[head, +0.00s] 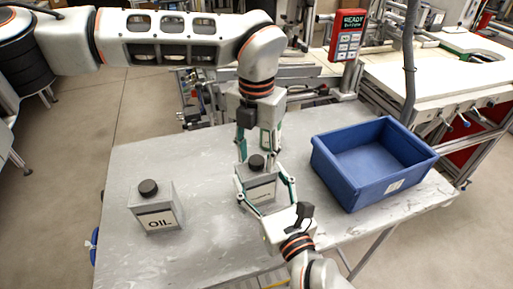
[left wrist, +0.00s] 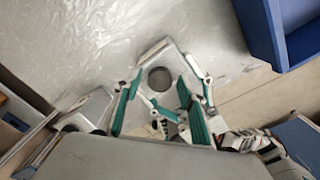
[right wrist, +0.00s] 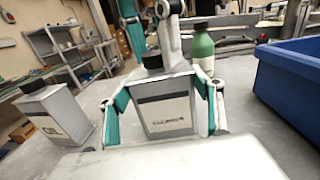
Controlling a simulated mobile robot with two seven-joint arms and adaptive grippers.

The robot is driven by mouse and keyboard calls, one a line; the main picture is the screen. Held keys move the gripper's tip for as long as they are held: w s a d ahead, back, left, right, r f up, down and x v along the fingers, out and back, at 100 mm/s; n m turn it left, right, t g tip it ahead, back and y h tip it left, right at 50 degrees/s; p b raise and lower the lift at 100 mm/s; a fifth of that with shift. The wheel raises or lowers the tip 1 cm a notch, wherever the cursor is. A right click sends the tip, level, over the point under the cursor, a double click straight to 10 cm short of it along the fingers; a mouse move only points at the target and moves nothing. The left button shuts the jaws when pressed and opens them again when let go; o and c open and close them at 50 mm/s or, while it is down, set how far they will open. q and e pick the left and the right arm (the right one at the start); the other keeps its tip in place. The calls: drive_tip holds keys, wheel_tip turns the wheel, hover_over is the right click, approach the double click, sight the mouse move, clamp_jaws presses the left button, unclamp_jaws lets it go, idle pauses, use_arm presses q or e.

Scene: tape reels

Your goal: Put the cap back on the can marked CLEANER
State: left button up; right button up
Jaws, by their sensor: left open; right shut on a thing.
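The grey CLEANER can (head: 262,190) stands upright near the middle of the table; its label shows in the right wrist view (right wrist: 166,118). My right gripper (head: 263,178) is shut on the can's sides from the front. A black cap (head: 257,162) shows at the top of the can, also in the right wrist view (right wrist: 152,60); whether it is fully seated I cannot tell. My left gripper (head: 258,152) is open, pointing down just above and behind the cap. In the left wrist view a dark round cap (left wrist: 160,78) lies ahead of its fingers.
A grey OIL can (head: 156,212) with a black cap stands at the left. A blue bin (head: 334,177) stands on the right of the table. A green bottle (right wrist: 203,47) stands behind the CLEANER can in the right wrist view. The table's front left is clear.

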use_arm(q)
drive_tip(key=c, duration=1.2)
drive_tip(key=shift+o, duration=0.2)
drive_tip(key=o, duration=1.3)
drive_tip(key=shift+r, duration=0.1)
wheel_tip(320, 180, up, 12)
